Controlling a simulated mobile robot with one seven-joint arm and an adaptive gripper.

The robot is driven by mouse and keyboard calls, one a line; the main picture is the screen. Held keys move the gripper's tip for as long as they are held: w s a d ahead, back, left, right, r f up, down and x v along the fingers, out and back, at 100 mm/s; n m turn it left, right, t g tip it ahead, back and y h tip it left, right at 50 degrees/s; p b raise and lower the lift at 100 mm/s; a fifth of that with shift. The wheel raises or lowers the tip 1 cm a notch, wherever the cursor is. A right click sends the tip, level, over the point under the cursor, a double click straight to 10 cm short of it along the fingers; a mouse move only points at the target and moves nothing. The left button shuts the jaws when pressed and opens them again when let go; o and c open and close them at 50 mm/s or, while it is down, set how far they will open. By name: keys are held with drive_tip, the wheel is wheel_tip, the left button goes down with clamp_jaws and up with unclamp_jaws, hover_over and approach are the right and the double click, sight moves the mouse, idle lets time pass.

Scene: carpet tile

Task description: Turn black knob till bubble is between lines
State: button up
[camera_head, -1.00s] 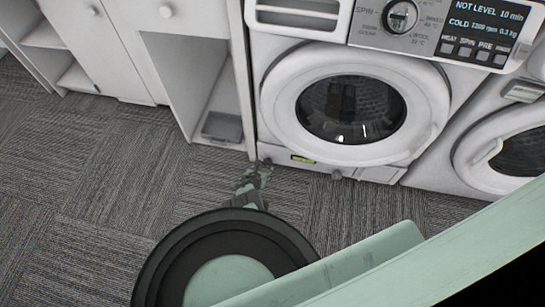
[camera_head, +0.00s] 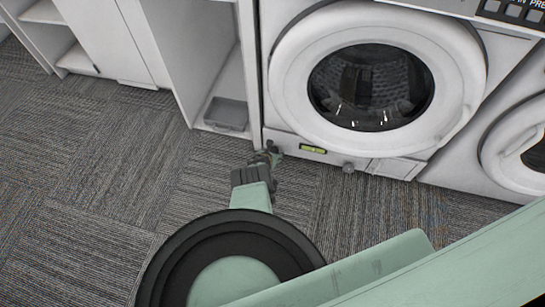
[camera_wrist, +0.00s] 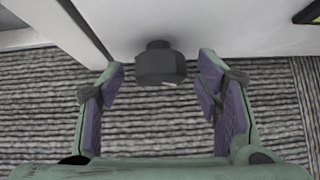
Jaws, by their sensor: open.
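The black knob (camera_wrist: 160,65) is a dark, faceted foot-like knob on a short stem under the washing machine's lower front edge. It stands between my gripper's (camera_wrist: 161,75) two open fingers, with a gap on each side. In the head view my gripper (camera_head: 267,156) is low at the machine's front left corner, close to the knob (camera_head: 277,147). The yellow-green bubble level (camera_head: 313,148) sits on the machine's bottom panel, right of my gripper. Only its corner shows in the wrist view (camera_wrist: 309,13). The bubble's position is too small to tell.
The washing machine (camera_head: 283,95) has a round glass door. A grey knob (camera_head: 348,167) is further right on its lower edge. A second machine (camera_head: 500,130) stands at right. White cabinets (camera_head: 165,40) and a grey tray (camera_head: 226,113) are at left. The carpet (camera_head: 90,170) is clear.

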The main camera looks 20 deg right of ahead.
drive_tip(key=shift+w+d+f, duration=0.1)
drive_tip(key=shift+w+f, duration=0.05)
drive_tip(key=c, duration=1.2)
